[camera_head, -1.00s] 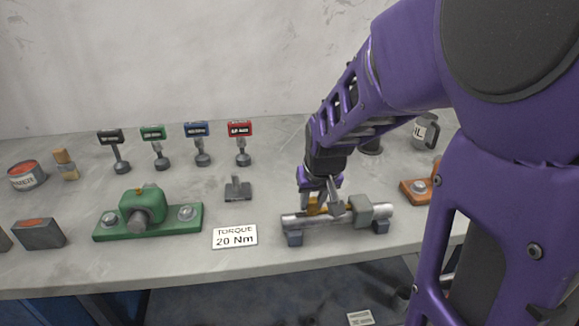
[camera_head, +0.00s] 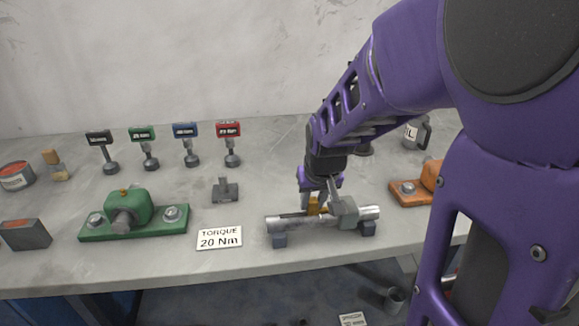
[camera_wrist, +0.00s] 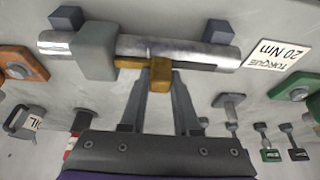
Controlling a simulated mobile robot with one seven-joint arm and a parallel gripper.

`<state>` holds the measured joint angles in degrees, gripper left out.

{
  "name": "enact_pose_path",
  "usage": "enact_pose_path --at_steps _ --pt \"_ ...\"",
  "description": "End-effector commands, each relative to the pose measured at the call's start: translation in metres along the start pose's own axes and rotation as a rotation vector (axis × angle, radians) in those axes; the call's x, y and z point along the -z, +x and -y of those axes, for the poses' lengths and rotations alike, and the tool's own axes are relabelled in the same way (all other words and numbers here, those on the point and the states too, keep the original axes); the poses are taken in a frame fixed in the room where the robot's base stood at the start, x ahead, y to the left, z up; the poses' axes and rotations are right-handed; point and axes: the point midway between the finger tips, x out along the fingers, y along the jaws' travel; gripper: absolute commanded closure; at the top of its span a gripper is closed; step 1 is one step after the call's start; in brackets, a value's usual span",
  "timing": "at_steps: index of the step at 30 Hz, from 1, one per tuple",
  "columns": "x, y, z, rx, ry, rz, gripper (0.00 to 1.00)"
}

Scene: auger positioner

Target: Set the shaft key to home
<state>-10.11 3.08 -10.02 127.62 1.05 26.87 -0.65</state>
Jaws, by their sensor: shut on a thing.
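The shaft key (camera_wrist: 160,79) is a yellow-orange block with a thin bar. My gripper (camera_wrist: 158,84) is shut on its block. The bar extends left in the wrist view towards the grey block (camera_wrist: 96,50) on the silver shaft (camera_wrist: 216,54). A dark slot (camera_wrist: 190,49) runs along the shaft beside the key. I cannot tell whether the key touches the shaft. In the head view the key (camera_head: 314,205) shows at my fingertips, and the shaft (camera_head: 373,213) rests level on two dark supports, with the grey block (camera_head: 344,213) just right of my fingertips.
A torque sign (camera_head: 219,238) and green bearing mount (camera_head: 133,210) stand left of the shaft. Several coloured-head tools (camera_head: 186,130) stand behind. An orange mount (camera_head: 425,187) and oil can (camera_head: 413,134) are right. Bare bench lies between the sign and the shaft.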

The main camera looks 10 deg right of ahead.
Motion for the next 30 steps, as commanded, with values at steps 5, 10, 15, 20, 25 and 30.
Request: enact_pose_path --at_steps 5,10,15,20,25,30 --pt "0.0006 -0.0002 -0.0011 -0.002 0.001 -0.002 1.0" --pt "0.0006 -0.0002 -0.0026 -0.003 0.002 -0.002 1.0" --pt "0.0006 -0.0002 -0.0038 -0.005 0.004 -0.002 0.67" --pt "0.0006 -0.0002 -0.0029 -0.004 0.003 -0.002 0.4" --pt "0.0004 -0.0001 -0.0016 -0.002 0.002 -0.001 0.4" --pt "0.003 -0.0047 -0.0009 -0.001 0.001 -0.001 0.4"
